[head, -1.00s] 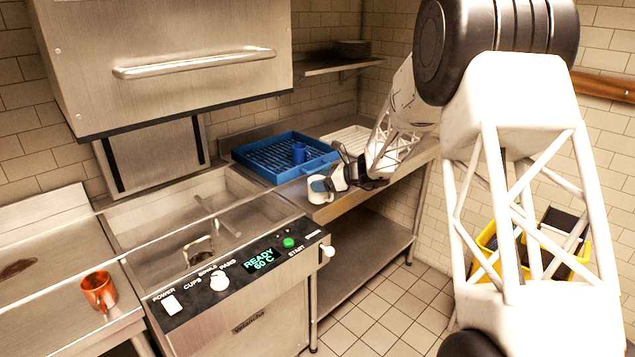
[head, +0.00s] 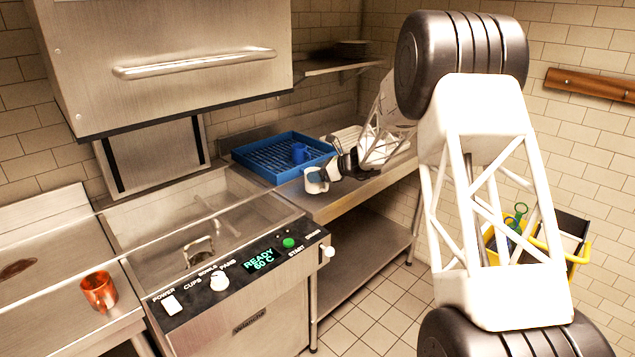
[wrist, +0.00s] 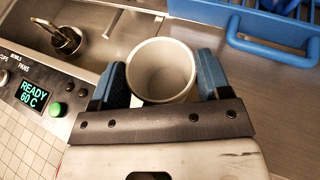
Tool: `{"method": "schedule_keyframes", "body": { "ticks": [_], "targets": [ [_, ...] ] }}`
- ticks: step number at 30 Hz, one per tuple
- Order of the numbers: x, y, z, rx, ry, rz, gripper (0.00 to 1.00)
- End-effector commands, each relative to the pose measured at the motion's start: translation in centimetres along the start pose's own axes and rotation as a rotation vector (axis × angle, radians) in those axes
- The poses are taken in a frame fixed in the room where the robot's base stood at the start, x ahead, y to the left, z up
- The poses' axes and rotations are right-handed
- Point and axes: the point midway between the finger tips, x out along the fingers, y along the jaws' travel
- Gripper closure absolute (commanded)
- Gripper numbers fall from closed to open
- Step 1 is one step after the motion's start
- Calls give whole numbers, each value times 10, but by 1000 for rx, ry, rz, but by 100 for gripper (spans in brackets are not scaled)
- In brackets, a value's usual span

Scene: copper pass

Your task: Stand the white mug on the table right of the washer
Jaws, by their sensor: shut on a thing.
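The white mug (head: 312,186) is at the left front part of the steel table (head: 350,203) right of the washer (head: 255,318). My gripper (head: 322,174) is shut on it. In the wrist view the mug (wrist: 160,55) looks upright, its open mouth facing the camera, between the two blue fingers of my gripper (wrist: 162,82). I cannot tell whether its base touches the table or hangs just above. Its handle is not clearly seen.
The washer's open basin lies left. A copper mug (head: 99,291) stands on the left counter.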

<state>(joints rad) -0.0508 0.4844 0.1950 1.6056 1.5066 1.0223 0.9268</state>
Motion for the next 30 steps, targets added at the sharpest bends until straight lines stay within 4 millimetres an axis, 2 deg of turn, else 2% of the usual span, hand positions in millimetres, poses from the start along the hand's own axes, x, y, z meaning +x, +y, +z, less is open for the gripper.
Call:
{"method": "schedule_keyframes", "body": {
  "ticks": [5, 15, 29, 30],
  "targets": [
    [2, 0, -4, 1, 0, 0, 60],
    [13, 1, -32, 1, 0, 0, 60],
    [14, 1, -35, 0, 0, 0, 60],
    [14, 1, -35, 0, 0, 0, 27]
  ]
}}
